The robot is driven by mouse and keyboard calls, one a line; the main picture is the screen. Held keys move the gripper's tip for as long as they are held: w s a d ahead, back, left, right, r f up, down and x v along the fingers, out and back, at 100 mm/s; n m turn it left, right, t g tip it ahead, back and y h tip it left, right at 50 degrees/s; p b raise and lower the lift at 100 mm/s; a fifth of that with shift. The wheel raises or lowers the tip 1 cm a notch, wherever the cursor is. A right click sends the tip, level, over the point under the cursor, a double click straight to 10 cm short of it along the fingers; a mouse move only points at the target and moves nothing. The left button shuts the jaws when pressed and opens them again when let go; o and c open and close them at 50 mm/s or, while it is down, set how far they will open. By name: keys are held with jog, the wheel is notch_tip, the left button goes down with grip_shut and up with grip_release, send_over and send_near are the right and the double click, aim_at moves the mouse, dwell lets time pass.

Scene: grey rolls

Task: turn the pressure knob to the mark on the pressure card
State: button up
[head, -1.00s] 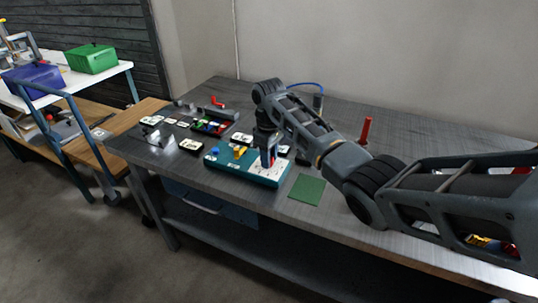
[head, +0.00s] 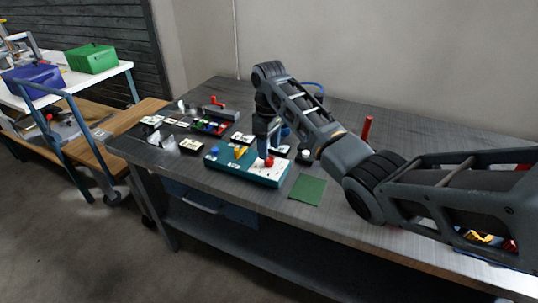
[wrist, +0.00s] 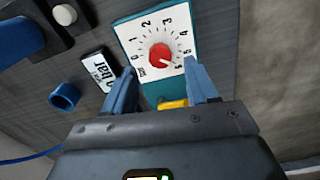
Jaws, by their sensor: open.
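The red pressure knob (wrist: 160,54) sits on a white numbered dial plate (wrist: 133,30). A pale pointer line on it points to the lower right, toward the high end of the scale. In the head view the knob (head: 269,162) is on the right part of the teal panel (head: 225,169). My gripper (wrist: 160,68) is open, its blue fingers apart on either side below the knob in the wrist view. In the head view my gripper (head: 266,146) is above the knob. A white card (wrist: 98,71) ending in "bar" lies left of the dial; its number is unclear.
A blue ring (wrist: 64,96) and a white button (wrist: 64,14) on a dark base are near the card. A green mat (head: 307,190) lies right of the panel. A red upright post (head: 366,130) stands behind my arm. Several small cards and parts lie left.

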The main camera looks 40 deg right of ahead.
jog(key=shift+r, duration=1.8)
